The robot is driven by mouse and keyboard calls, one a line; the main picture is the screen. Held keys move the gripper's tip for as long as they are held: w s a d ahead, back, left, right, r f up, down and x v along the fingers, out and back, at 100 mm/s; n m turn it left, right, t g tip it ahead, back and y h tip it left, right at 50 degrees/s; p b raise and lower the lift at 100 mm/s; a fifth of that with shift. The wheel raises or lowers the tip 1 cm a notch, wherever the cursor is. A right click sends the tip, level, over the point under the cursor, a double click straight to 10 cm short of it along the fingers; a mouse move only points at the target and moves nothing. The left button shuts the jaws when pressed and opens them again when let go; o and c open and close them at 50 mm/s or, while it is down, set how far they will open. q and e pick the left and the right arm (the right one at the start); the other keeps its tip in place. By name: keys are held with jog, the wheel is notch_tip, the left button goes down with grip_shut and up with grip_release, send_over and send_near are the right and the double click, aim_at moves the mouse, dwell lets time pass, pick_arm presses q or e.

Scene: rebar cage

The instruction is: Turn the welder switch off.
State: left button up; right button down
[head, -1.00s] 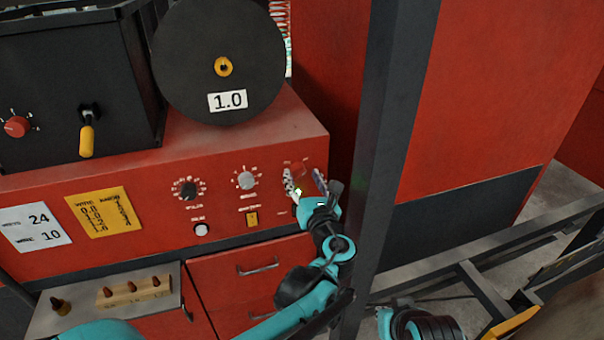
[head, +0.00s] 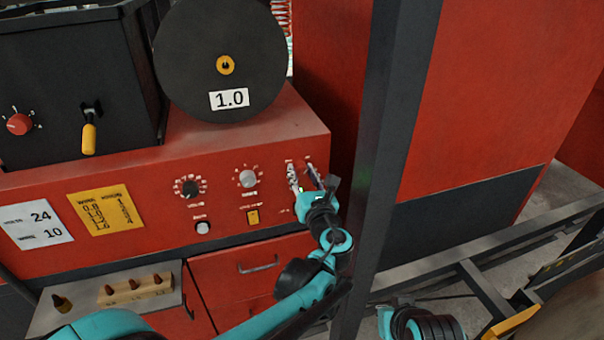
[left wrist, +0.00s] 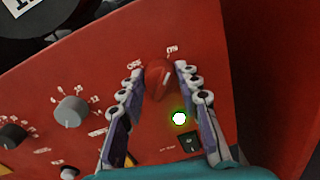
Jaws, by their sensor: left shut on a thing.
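The welder switch (left wrist: 157,78) is a red rotary knob on the right end of the red welder panel. In the left wrist view it sits between the finger ends, its pale mark pointing up and right, away from the OFF label at its left. My left gripper (head: 304,177) is shut on the knob; it also shows in the left wrist view (left wrist: 158,68). In the head view the fingers mostly hide the knob. A green lamp (left wrist: 179,118) below the knob is lit.
The welder panel (head: 100,245) also has a black dial (head: 189,188), a grey dial (head: 247,179) and a yellow switch (head: 253,217). A black spool (head: 220,35) stands above. A dark upright post (head: 385,160) is close to the right of my left gripper.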

pick_arm(q)
jog(key=shift+n, duration=0.3)
jog(key=n+b, duration=0.1)
jog(key=n, duration=0.2)
jog(key=shift+f+n, duration=0.1)
jog(key=shift+n, duration=0.3)
jog(key=n+b, duration=0.1)
jog(key=n, duration=0.3)
jog(key=shift+a+n+b, duration=0.1)
jog(key=shift+n+b, duration=0.2)
jog(key=n, duration=0.4)
jog(key=shift+f+n+y+b, duration=0.1)
jog(key=shift+n+y+b, duration=0.3)
jog(key=shift+n+b, duration=0.3)
jog(key=shift+n, duration=2.1)
jog(key=o, duration=1.2)
jog(key=shift+c, duration=0.2)
